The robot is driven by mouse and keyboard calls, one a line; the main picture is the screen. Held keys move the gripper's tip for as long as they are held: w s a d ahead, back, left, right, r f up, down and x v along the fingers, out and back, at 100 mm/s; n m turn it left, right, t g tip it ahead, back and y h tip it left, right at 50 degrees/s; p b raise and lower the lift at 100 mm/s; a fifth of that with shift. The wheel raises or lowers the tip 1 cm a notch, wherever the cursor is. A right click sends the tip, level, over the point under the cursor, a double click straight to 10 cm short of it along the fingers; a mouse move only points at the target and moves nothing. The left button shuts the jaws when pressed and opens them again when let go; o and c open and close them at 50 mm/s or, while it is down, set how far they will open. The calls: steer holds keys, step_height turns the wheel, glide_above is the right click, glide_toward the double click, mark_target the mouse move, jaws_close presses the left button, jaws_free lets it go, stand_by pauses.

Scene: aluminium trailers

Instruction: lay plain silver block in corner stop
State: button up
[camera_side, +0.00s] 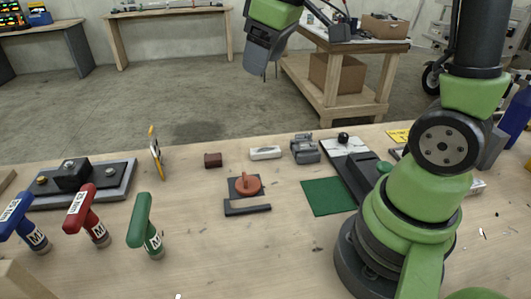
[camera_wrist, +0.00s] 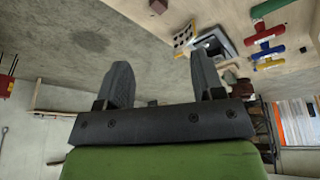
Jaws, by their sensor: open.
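A small pale block (camera_side: 265,153), silver or white, lies at the back middle of the bench. It looks like the silver block, but it is too small to be sure that it is plain. A dark flat piece with a straight bar (camera_side: 247,208) lies in front of it, with an orange round knob (camera_side: 248,184) beside the bar. I cannot tell whether this is the corner stop. My gripper (camera_side: 268,70) is high above and behind the bench, well away from the block. In the wrist view its two fingers (camera_wrist: 162,80) stand wide apart with nothing between them.
Red, blue and green T-handled tools (camera_side: 82,212) stand at the front left. Behind them is a plate with a black block (camera_side: 75,174). A green mat (camera_side: 328,196) lies to the right.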

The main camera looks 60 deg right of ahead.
steer(key=w+d+f+n+g, duration=0.1)
steer(key=w+d+f+n, duration=0.1)
steer(key=f, duration=0.5)
steer(key=w+d+f+n+g, duration=0.1)
steer(key=w+d+f+n, duration=0.1)
steer(key=d+f, duration=0.3)
steer(key=w+d+f+n+g, duration=0.1)
steer(key=w+d+f+n, duration=0.1)
steer(key=f, duration=0.8)
steer(key=shift+w+d+n+g, duration=0.4)
steer(key=shift+w+d, duration=0.05)
steer(key=shift+d, duration=0.4)
steer(key=f, duration=0.6)
steer(key=shift+s+a, duration=0.1)
steer(key=shift+a, duration=0.15)
steer(key=c, duration=1.1)
steer(key=shift+r, duration=0.4)
steer(key=shift+c, duration=0.2)
step_height(320, 180, up, 8)
steer(key=shift+f, duration=0.15)
steer(key=s+a+r+m, duration=0.4)
steer(key=a+r, duration=0.1)
steer(key=a, duration=0.2)
steer(key=s+a+r+m, duration=0.4)
steer(key=a+m, duration=0.1)
steer(key=a, duration=0.2)
steer(key=n, duration=0.9)
glide_above(265, 150)
step_height(265, 150, down, 8)
steer(key=shift+r, duration=0.25)
